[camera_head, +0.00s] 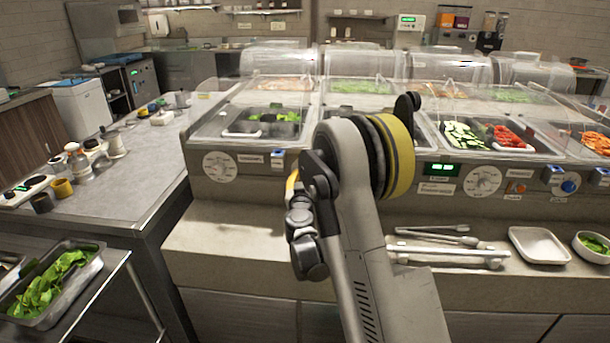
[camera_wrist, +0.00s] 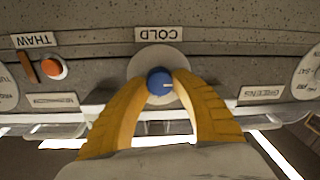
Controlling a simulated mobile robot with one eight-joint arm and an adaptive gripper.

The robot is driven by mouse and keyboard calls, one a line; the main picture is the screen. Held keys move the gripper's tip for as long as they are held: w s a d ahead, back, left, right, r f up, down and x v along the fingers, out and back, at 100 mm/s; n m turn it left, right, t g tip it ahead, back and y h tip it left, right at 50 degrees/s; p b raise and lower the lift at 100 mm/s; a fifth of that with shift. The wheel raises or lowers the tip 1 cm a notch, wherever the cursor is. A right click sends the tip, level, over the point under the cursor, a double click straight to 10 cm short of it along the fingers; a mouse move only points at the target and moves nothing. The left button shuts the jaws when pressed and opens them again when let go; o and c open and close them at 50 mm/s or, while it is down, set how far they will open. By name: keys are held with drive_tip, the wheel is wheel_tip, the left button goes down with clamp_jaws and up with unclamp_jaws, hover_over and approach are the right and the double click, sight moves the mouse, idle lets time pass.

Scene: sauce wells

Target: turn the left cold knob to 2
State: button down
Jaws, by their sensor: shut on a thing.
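The cold knob (camera_wrist: 158,80) is a small blue knob with a short pale mark pointing to the right in the wrist view. It sits on a round pale dial plate (camera_wrist: 150,58) beside the upside-down COLD label (camera_wrist: 158,34). My gripper (camera_wrist: 160,84) has its two yellow fingers closed on the knob, one on each side. No numbers on its dial can be read. In the head view my arm hides this knob and my fingertips. Another blue knob (camera_head: 569,186) shows at the right of the counter front, apart from my arm.
An orange THAW control (camera_wrist: 54,67) is left of the knob in the wrist view. A white dial (camera_head: 221,166) is on the counter front left of my arm. Tongs (camera_head: 450,253) and a white tray (camera_head: 539,245) lie on the ledge. Clear covers stand above the food wells.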

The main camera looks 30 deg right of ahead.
drive_tip(key=shift+m, duration=0.3)
drive_tip(key=m, duration=0.8)
drive_tip(key=shift+m+h, duration=0.3)
drive_tip(key=m, duration=0.4)
drive_tip(key=shift+m, duration=0.4)
drive_tip(key=shift+m+h, duration=0.3)
drive_tip(key=shift+m, duration=1.8)
drive_tip(key=c, duration=1)
unclamp_jaws()
drive_tip(key=shift+d+f, duration=0.1)
